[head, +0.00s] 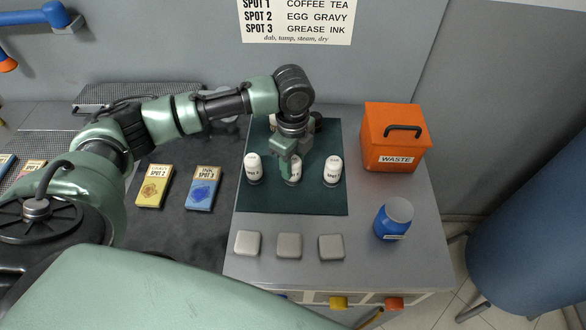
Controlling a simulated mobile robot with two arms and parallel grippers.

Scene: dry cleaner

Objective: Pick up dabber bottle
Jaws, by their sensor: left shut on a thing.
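Three white dabber bottles stand in a row on a dark green mat (315,205). My left gripper (291,168) points down over the middle dabber bottle (297,170) and is shut on it. The gripper hides much of this bottle, and I cannot tell whether its base is off the mat. The left dabber bottle (253,169) and the right dabber bottle (332,170) stand upright on either side, apart from the gripper. My right gripper is not in view.
An orange waste box (394,150) stands right of the mat. A blue jar (393,218) with a grey lid is near the right edge. Grey pads (289,245) lie in front. Yellow (154,187) and blue (203,189) cards lie left. Other items behind the mat are partly hidden.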

